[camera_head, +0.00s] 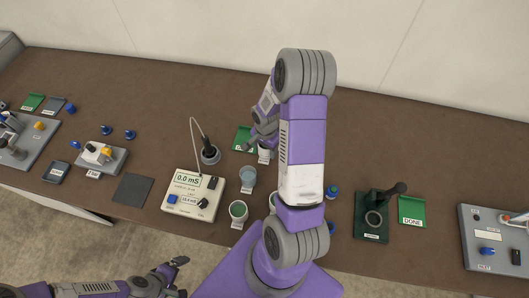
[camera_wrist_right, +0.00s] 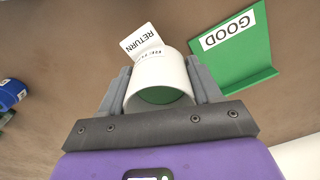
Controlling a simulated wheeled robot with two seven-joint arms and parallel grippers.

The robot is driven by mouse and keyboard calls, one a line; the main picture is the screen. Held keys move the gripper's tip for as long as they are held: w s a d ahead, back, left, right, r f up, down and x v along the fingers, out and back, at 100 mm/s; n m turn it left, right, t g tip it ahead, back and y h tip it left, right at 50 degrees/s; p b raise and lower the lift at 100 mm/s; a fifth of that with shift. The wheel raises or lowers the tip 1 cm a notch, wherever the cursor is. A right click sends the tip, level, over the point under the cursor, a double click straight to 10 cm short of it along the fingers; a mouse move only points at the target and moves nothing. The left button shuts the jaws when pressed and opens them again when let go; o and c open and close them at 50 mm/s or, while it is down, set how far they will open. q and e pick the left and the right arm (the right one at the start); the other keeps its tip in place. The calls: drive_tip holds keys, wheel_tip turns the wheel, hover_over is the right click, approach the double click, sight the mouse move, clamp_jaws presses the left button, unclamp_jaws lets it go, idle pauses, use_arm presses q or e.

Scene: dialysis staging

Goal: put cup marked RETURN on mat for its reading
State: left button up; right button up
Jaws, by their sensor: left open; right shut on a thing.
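My right gripper (camera_wrist_right: 160,80) is shut on a white cup (camera_wrist_right: 163,70) with green inside; a white tag reading RETURN (camera_wrist_right: 142,41) shows at its far side. In the head view the right gripper (camera_head: 264,139) is at the table's middle, partly hidden by my arm. A green mat marked GOOD (camera_wrist_right: 238,45) lies right of the cup in the wrist view, and left of the gripper in the head view (camera_head: 242,138). The cup appears beside this mat; I cannot tell its height. My left gripper (camera_head: 178,276) is open and empty at the front edge.
A meter (camera_head: 186,205) reading 0.0 mS stands with its probe holder (camera_head: 210,155) behind it. Two more cups (camera_head: 247,177) (camera_head: 238,211) stand to its right. A green DONE mat (camera_head: 411,209) and dark stand (camera_head: 372,222) are at right. A bare dark mat (camera_head: 132,190) lies left.

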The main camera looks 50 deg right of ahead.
sight(265, 154)
drive_tip(key=shift+f, duration=1.75)
drive_tip(key=shift+b, duration=0.35)
drive_tip(key=shift+f, duration=0.3)
drive_tip(key=o, duration=1.1)
drive_tip(key=shift+s+a, duration=0.15)
drive_tip(key=shift+s, duration=0.05)
drive_tip(key=shift+o, duration=0.2)
drive_tip(key=shift+w+a+r, duration=0.1)
drive_tip(key=shift+w, duration=0.05)
